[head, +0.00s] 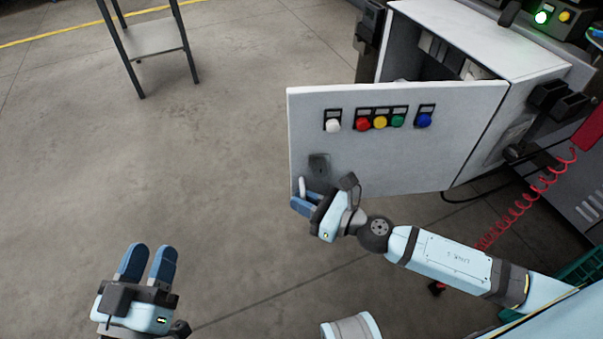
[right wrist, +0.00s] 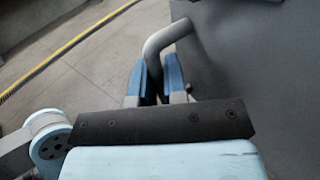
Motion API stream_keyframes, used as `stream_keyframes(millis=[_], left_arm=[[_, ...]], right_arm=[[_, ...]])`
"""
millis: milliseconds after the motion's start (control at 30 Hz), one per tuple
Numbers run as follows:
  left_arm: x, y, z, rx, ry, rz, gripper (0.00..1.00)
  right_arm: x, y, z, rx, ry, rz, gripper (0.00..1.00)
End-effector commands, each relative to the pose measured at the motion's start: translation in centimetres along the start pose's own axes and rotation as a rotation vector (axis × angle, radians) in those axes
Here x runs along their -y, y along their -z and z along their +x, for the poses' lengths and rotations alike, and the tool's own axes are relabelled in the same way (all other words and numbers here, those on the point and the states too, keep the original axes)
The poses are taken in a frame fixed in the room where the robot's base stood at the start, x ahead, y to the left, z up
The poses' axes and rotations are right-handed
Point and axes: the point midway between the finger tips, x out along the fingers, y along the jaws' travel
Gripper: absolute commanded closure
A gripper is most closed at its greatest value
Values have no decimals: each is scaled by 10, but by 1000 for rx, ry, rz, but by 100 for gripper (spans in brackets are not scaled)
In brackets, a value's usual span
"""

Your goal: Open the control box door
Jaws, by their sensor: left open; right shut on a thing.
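The control box (head: 490,35) stands at the upper right, with its grey-white door (head: 450,140) swung outward and its interior partly visible behind the door's top edge. The door carries a row of white, red, yellow, green and blue buttons. My right gripper (head: 305,203) is at the door's lower left corner, shut on the door handle (head: 302,186). In the right wrist view, the bent grey handle (right wrist: 166,40) runs down between the blue fingers (right wrist: 160,82), beside the door's dark surface (right wrist: 245,60). My left gripper (head: 148,260) is open and empty at the lower left, away from the door.
A grey metal stand (head: 152,40) is at the upper left. A red coiled hose (head: 525,200) and a black cable hang right of the door. A machine panel with a lit green button (head: 541,17) is at the top right. The floor left of the door is clear.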

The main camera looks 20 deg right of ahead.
Motion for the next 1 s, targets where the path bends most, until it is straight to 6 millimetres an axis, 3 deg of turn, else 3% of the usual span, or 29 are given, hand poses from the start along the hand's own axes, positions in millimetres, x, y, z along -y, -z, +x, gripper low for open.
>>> stream_keyframes(millis=[67,400,633,1000], left_arm=[[-7,9,1,-85,-35,-13,57],[0,-39,0,84,-43,-22,57],[1,-50,-1,131,-47,-22,57],[1,-51,-1,140,-48,-23,57]], right_arm=[[-17,7,-16,-1,-61,-1,100],[-58,5,-62,-3,-237,0,100],[-68,2,-75,-3,-283,0,100],[-68,1,-77,-3,-288,-1,100]])
